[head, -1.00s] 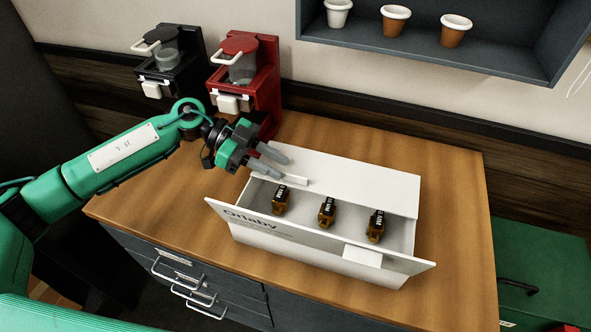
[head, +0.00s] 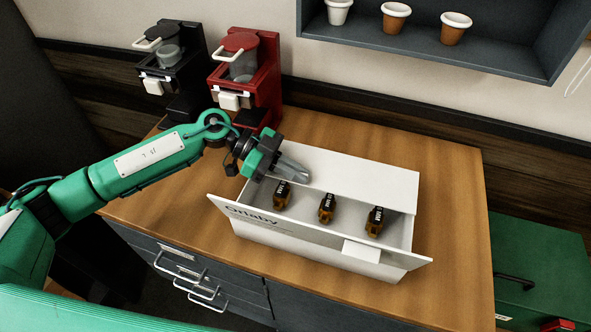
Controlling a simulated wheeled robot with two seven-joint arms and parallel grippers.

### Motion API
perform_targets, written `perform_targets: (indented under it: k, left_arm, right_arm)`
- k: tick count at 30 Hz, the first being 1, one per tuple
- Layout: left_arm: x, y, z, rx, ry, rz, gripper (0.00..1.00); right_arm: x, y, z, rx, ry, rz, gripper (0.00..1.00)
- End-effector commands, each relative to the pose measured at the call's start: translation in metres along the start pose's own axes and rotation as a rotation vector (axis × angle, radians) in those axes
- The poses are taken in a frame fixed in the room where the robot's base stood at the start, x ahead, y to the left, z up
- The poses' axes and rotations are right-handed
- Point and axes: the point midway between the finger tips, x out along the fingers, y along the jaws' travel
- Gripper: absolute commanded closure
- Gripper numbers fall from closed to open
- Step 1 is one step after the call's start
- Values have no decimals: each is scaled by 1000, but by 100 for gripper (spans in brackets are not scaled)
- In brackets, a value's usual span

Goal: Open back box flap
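The white box (head: 320,248) stands on the wooden counter with its front flap (head: 375,257) folded outward. Its back flap (head: 360,182) lies over the rear part of the opening. Several small brown bottles with dark labels, one of them in the middle (head: 327,208), stand inside in a row. My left gripper (head: 300,176) is over the left end of the back flap, at its front edge. Its fingers look close together, and I cannot tell whether the flap is between them. My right gripper is not in view.
A red coffee brewer (head: 262,85) and a black one (head: 172,65) stand at the counter's back left. A shelf with small pots (head: 396,18) hangs above. A green case (head: 540,265) is at the right. The counter (head: 455,225) right of the box is clear.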

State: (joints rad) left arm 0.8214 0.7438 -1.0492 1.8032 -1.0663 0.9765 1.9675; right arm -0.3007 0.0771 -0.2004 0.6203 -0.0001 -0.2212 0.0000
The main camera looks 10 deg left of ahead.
Motion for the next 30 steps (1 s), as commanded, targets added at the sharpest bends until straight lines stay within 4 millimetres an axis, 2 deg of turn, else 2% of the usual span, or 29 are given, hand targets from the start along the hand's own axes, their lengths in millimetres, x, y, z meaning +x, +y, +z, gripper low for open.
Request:
perform_targets:
  k: [5, 11, 24, 30]
  left_arm:
    - [-1, 0, -1, -3, 0, 1, 100]
    - [-4, -1, -8, -36, 0, 16, 100]
    - [-14, -12, -34, -251, 0, 103, 100]
    - [-17, -19, -42, -365, -1, 151, 100]
  right_arm:
    - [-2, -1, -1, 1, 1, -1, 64]
    - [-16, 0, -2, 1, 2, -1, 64]
    - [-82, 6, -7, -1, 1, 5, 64]
    - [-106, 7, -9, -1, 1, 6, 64]
